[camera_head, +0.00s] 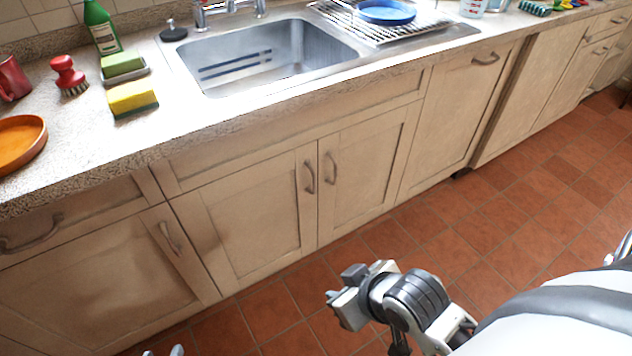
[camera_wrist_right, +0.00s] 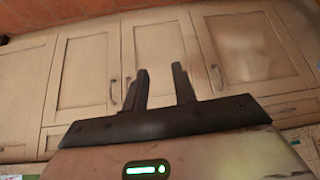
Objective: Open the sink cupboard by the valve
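The sink cupboard has two beige panelled doors, left (camera_head: 262,222) and right (camera_head: 365,172), both closed under the sink. Their curved handles, left (camera_head: 309,177) and right (camera_head: 330,168), sit side by side where the doors meet. No valve is visible in either view. My right gripper (camera_head: 343,299) is above the floor, in front of the doors and clear of them. In the right wrist view its two dark fingers (camera_wrist_right: 160,86) are apart with nothing between them, facing the upside-down cupboard doors (camera_wrist_right: 157,50). A small grey tip at the head view's bottom edge may be my left gripper (camera_head: 170,351).
A steel sink (camera_head: 270,62) is set in the speckled countertop (camera_head: 80,150). A sponge (camera_head: 132,98), green bottle (camera_head: 101,27) and red brush (camera_head: 68,74) stand left of it. Another closed cupboard (camera_head: 105,275) is at the lower left. The tiled floor (camera_head: 440,220) is clear.

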